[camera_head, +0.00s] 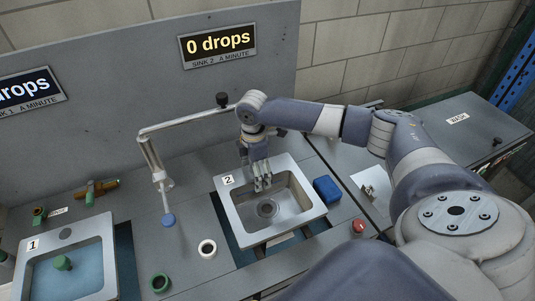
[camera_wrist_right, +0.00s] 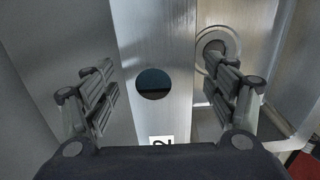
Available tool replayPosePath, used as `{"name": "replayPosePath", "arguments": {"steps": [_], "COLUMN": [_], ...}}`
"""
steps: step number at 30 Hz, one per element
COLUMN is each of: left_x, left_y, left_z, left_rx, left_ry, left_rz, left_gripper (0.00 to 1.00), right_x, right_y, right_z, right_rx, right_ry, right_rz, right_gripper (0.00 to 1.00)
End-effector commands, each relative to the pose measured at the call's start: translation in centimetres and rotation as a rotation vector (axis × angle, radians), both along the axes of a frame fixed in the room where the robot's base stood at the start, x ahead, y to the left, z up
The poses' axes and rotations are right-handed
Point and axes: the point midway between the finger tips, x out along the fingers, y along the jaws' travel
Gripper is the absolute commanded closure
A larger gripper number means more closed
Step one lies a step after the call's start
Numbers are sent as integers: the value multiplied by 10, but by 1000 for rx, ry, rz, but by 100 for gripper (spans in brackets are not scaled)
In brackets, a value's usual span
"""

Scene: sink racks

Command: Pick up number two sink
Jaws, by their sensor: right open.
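The number two sink (camera_head: 238,213) is a square steel basin with a "2" label on its back left corner, set in the counter in the head view. My right gripper (camera_head: 262,183) points down over its back rim, with its fingers apart and nothing held. In the right wrist view, the sink's flat rim (camera_wrist_right: 150,30), with a dark round hole and the "2" label, lies between the open fingers (camera_wrist_right: 162,95). The round drain shows beside the right finger. I cannot tell whether the fingers touch the rim. My left gripper is not in view.
Sink 1 (camera_head: 112,255) holds blue water and a green knob at the left. A blue sponge (camera_head: 327,189) and red button (camera_head: 358,226) are right.

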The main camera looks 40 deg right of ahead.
Motion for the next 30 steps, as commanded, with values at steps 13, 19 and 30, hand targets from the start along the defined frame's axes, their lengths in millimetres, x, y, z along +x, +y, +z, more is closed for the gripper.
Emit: {"name": "replayPosePath", "arguments": {"steps": [13,19,30], "left_x": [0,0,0], "left_y": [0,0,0], "left_z": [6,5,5], "left_rx": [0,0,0], "left_ry": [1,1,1], "left_rz": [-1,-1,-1], "left_gripper": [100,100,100], "right_x": [0,0,0], "right_y": [0,0,0], "right_z": [-4,-4,-4], "right_rx": [0,0,0], "right_ry": [0,0,0], "right_rz": [0,0,0], "right_gripper": [22,24,100]}}
